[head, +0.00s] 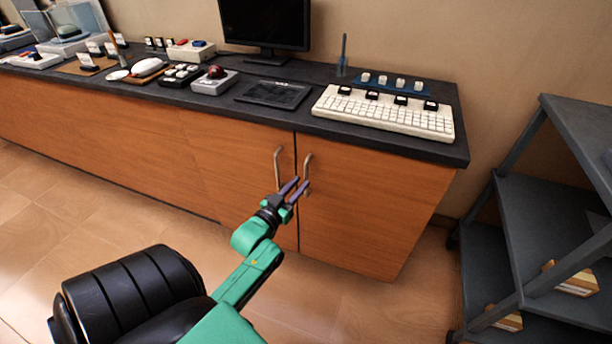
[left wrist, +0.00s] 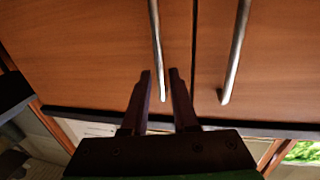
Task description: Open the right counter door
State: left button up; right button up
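The right counter door (head: 370,205) is orange-brown wood and is closed, flush with the door on its left. Its metal bar handle (head: 306,166) stands upright near the seam. My left gripper (head: 298,185) is at the lower part of this handle, with its two dark fingers apart. In the left wrist view, which looks upside down, the handle (left wrist: 156,45) runs between the open fingers (left wrist: 160,72); I cannot tell whether they touch it. My right gripper is in neither view.
The left door's handle (head: 277,170) is close by, across the seam. The dark countertop (head: 305,122) above holds a white keyboard (head: 385,112), a monitor (head: 265,22) and several small devices. A grey shelf cart (head: 545,200) stands at the right. The floor before the right door is clear.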

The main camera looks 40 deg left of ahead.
aim_at(306, 195)
pick_arm(q)
jog(key=w, duration=0.4)
jog(key=shift+w+a, duration=0.15)
jog(key=shift+a, duration=0.15)
grip_shut()
dwell(1.1)
